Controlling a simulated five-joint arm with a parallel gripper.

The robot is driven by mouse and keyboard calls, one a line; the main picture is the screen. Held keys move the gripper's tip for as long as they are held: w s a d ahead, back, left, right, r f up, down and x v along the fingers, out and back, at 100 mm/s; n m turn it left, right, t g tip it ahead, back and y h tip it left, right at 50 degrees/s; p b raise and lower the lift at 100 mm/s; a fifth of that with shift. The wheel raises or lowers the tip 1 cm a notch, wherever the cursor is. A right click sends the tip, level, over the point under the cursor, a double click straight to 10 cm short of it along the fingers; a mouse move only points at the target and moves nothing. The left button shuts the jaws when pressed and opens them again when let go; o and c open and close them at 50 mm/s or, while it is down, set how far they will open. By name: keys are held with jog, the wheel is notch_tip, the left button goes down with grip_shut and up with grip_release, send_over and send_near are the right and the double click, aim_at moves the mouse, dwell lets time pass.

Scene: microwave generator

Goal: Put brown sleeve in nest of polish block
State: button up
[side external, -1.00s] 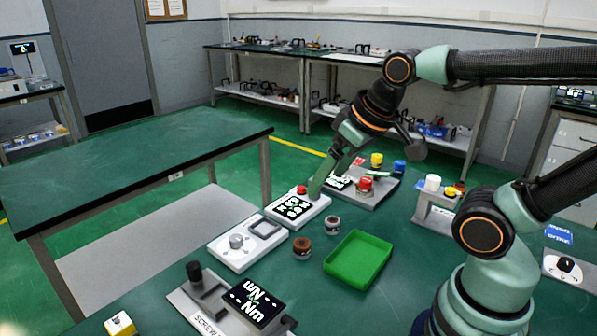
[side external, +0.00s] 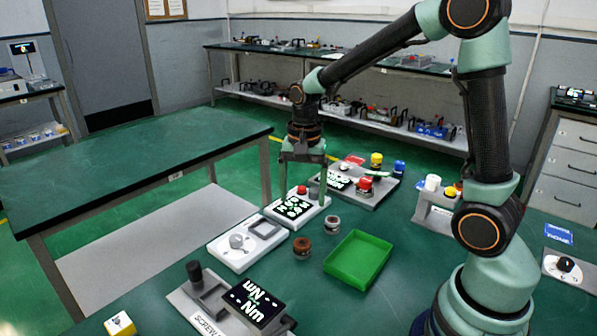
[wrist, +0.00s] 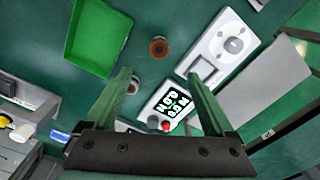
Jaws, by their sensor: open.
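The brown sleeve (side external: 302,247) stands upright on the green table; in the wrist view the sleeve (wrist: 159,48) shows from above, ahead of the fingertips. My gripper (side external: 303,190) points down, open and empty, over the white block with a lit panel and red button (side external: 297,209). In the wrist view my gripper (wrist: 158,76) has its two fingers wide apart, with that white block (wrist: 166,108) between and below them. I cannot read a label that tells which block is the polish block.
A green tray (side external: 358,262) lies right of the sleeve. A small greyish sleeve (side external: 332,225) stands between. A white block with knob and square frame (side external: 248,243) is on the left. A grey panel block (side external: 255,303) is in front, and a button block (side external: 365,188) behind.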

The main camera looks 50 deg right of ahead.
aim_at(302, 242)
jog(key=shift+m, duration=0.3)
notch_tip(302, 242, down, 13)
jog(key=shift+w+d+f, duration=0.1)
jog(key=shift+d, duration=0.05)
dwell(0.3)
jog(key=shift+c, duration=0.3)
grip_shut()
